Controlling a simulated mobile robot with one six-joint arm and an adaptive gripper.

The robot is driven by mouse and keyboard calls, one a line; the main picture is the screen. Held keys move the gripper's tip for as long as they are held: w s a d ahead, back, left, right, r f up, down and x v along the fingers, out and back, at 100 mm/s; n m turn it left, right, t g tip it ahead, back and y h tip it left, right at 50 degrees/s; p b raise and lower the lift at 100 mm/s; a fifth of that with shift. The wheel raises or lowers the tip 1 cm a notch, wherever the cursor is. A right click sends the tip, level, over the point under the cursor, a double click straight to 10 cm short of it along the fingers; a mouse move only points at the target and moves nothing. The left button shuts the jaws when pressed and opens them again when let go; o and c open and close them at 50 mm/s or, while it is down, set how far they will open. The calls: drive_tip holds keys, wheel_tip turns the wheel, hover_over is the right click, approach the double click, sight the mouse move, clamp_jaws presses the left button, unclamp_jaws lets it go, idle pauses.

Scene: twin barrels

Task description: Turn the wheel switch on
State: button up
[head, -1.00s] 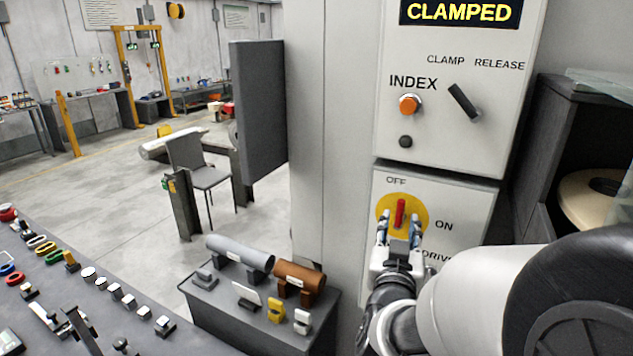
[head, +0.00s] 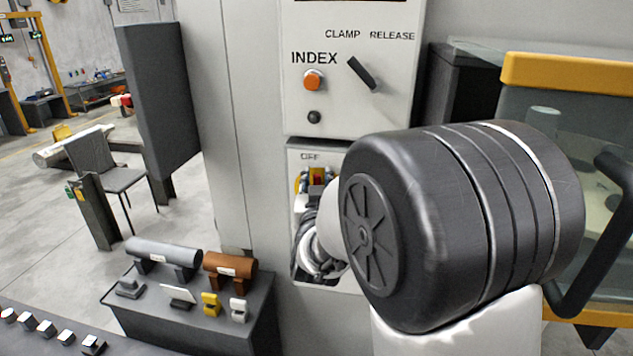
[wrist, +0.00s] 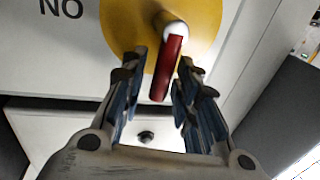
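The wheel switch is a red handle (head: 318,176) on a yellow disc, on the lower white panel (head: 296,150) under the OFF label. In the wrist view, the red handle (wrist: 168,68) shows large in front of the yellow disc (wrist: 205,25), with the ON label upside down at the left. My gripper (wrist: 160,62) is open, one finger on each side of the handle, with gaps visible between fingers and handle. In the head view, my gripper (head: 316,178) is at the switch, and my arm hides the ON side of the panel.
The upper panel (head: 400,100) carries an orange INDEX button (head: 312,80) and a black CLAMP/RELEASE selector (head: 362,74). A small bench (head: 250,310) with a grey and a brown cylinder stands at lower left. A yellow-framed glass guard (head: 570,75) stands at right.

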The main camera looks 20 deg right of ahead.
clamp_jaws()
